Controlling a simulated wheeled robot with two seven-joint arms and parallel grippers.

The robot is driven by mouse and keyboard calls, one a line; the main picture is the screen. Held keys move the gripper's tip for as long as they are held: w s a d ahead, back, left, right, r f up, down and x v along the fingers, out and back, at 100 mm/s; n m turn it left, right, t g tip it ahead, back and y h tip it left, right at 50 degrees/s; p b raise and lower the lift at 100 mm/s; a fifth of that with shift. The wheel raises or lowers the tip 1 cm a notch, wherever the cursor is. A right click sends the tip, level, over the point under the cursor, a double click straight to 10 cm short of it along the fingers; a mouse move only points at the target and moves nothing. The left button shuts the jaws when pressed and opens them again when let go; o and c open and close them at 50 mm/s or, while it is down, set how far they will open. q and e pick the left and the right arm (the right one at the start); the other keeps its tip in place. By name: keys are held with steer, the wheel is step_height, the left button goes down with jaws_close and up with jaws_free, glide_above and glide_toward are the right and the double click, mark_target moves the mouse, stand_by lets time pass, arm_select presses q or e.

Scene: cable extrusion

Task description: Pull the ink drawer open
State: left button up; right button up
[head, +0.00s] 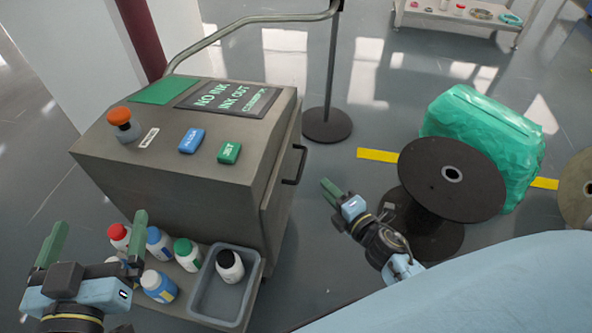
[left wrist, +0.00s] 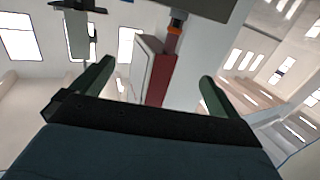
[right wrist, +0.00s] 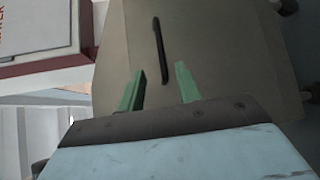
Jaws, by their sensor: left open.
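The grey ink machine (head: 180,200) stands at left in the head view, its screen (head: 228,98) reading "NO INK" and "INK OUT". A dark bar handle (head: 299,165) sits on its right-hand panel; I cannot tell the drawer's outline, and it looks shut. My right gripper (head: 328,188) is right of the handle, apart from it, fingers pointing toward the machine. In the right wrist view the handle (right wrist: 160,45) lines up with the gap between the open, empty fingers (right wrist: 159,70). My left gripper (head: 100,222) is open and empty in front of the machine, over the bottle shelf.
Several ink bottles (head: 188,253) and a grey bin (head: 208,300) with a black-and-white bottle (head: 230,265) stand on the front shelf. A dark reel (head: 450,180) and a green wrapped bundle (head: 497,135) lie right of my right arm. A post base (head: 327,125) stands behind. The floor by the handle is clear.

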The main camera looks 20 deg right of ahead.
mark_target(302, 163)
steer(key=w+b, duration=0.1)
steer(key=w, duration=0.3)
steer(key=w+a+f+b, duration=0.1)
steer(key=w, duration=0.2)
steer(key=w+b, duration=0.1)
steer(key=w, duration=0.3)
steer(key=shift+w+a+f, duration=0.3)
steer(key=shift+f, duration=0.1)
arm_select(q)
step_height(302, 163, up, 9)
steer(key=s+t+h, duration=0.2)
steer(key=t, duration=0.5)
steer(key=shift+s+d, duration=0.25)
steer(key=shift+d, duration=0.1)
arm_select(e)
steer(key=shift+w, duration=0.6)
steer(key=shift+c, duration=0.4)
jaws_close()
